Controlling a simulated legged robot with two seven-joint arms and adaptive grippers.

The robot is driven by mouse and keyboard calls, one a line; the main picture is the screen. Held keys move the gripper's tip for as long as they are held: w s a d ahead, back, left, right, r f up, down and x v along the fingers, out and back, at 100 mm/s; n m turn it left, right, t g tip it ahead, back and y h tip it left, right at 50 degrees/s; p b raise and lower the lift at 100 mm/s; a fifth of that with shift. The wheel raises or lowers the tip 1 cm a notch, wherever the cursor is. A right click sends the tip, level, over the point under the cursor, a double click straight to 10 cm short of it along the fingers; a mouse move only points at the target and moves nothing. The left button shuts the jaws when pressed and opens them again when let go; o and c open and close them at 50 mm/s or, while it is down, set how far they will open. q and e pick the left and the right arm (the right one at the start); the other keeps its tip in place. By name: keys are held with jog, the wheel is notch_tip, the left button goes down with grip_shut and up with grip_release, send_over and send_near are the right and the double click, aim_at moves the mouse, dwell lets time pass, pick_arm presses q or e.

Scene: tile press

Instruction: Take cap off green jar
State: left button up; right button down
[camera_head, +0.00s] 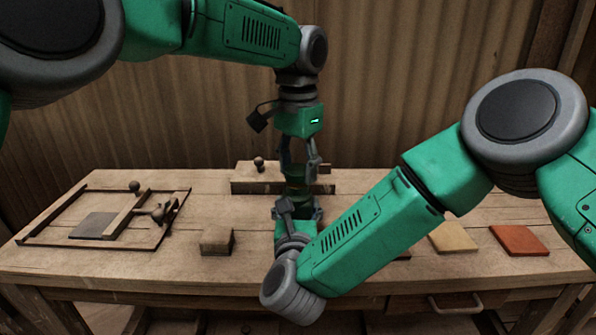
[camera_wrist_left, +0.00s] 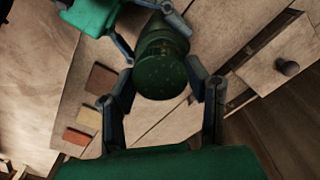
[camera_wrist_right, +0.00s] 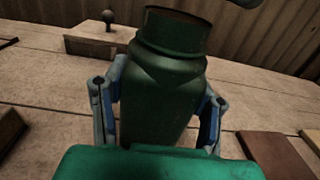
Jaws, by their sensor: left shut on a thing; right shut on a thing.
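The green jar (camera_wrist_right: 160,95) stands upright between the fingers of my right gripper (camera_wrist_right: 158,100), which is shut on its body. The jar's rimmed mouth shows at the top of the right wrist view. In the head view the jar (camera_head: 298,188) is partly hidden by my right gripper (camera_head: 297,212). My left gripper (camera_head: 299,168) is above it, pointing down. In the left wrist view my left gripper (camera_wrist_left: 162,82) is shut on the round dark green cap (camera_wrist_left: 160,78). The cap appears to be above the jar's mouth; the exact gap is hard to tell.
The wooden table (camera_head: 130,262) carries a framed press (camera_head: 38,238) at left, a small wooden block (camera_head: 216,240) and a wooden box with a round knob (camera_head: 258,165) at back. Tan (camera_head: 452,237) and red (camera_head: 519,240) tiles lie at right. A drawer handle (camera_head: 455,303) sticks out in front.

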aim_at(298, 169)
pick_arm(q)
jog(key=shift+r, duration=0.1)
jog(key=shift+r, duration=1.95)
pick_arm(e)
jog(key=c, duration=0.6)
grip_release()
jog(key=shift+s, duration=0.1)
